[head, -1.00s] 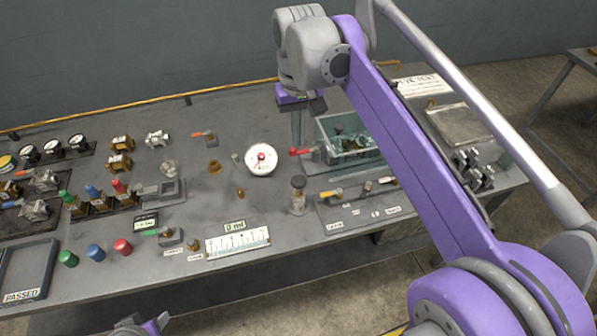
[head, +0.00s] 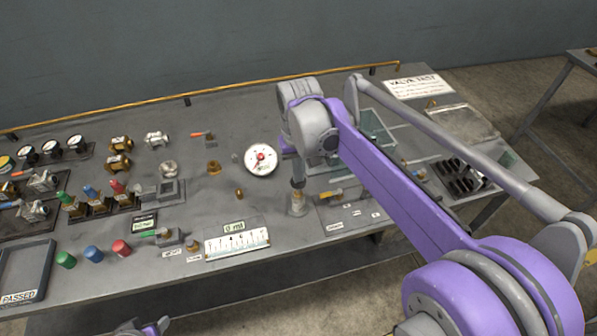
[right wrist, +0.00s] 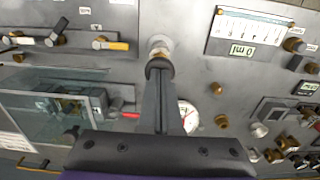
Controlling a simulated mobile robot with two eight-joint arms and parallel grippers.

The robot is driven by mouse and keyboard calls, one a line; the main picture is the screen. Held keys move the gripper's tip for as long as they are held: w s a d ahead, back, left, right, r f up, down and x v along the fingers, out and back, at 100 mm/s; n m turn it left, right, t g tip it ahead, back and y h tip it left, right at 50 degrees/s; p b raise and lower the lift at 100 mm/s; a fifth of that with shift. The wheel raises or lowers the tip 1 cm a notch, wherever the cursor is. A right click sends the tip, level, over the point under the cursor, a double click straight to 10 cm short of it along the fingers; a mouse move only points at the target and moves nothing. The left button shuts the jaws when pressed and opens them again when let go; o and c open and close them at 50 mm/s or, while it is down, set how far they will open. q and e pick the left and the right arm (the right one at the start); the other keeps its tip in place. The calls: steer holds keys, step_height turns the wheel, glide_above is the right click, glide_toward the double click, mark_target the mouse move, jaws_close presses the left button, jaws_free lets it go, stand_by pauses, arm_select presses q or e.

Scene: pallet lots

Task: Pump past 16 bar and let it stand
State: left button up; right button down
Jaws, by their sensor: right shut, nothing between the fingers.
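The hand pump (head: 297,204) stands upright near the bench's front edge, with a brass collar and a dark knob; its body also shows in the right wrist view (right wrist: 160,42). My right gripper (head: 299,180) points down at the knob, fingers shut and empty. In the right wrist view its fingertips (right wrist: 158,72) are at the dark knob (right wrist: 157,63); I cannot tell whether they touch. The white round gauge (head: 261,160) lies left of the pump; its red needle's reading is too small to tell. A red lever handle (right wrist: 130,115) shows beside the fingers. My left gripper (head: 140,327) is barely in view.
A glass tank (head: 372,128) stands behind my right arm. A white scale strip (head: 237,241) and several coloured caps lie left along the front. A plate with a yellow lever (right wrist: 118,45) is beside the pump. Fittings and small gauges crowd the left of the bench.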

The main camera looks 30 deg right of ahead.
step_height(320, 180, down, 3)
steer(key=shift+f+b, duration=0.2)
steer(key=shift+b, duration=0.7)
steer(key=shift+s+f, duration=0.1)
steer(key=shift+f, duration=0.1)
steer(key=shift+s+r, duration=0.1)
arm_select(q)
steer(key=shift+s+f, duration=0.2)
steer(key=shift+f, duration=0.4)
steer(key=shift+s+f, duration=0.15)
steer(key=shift+f, duration=0.45)
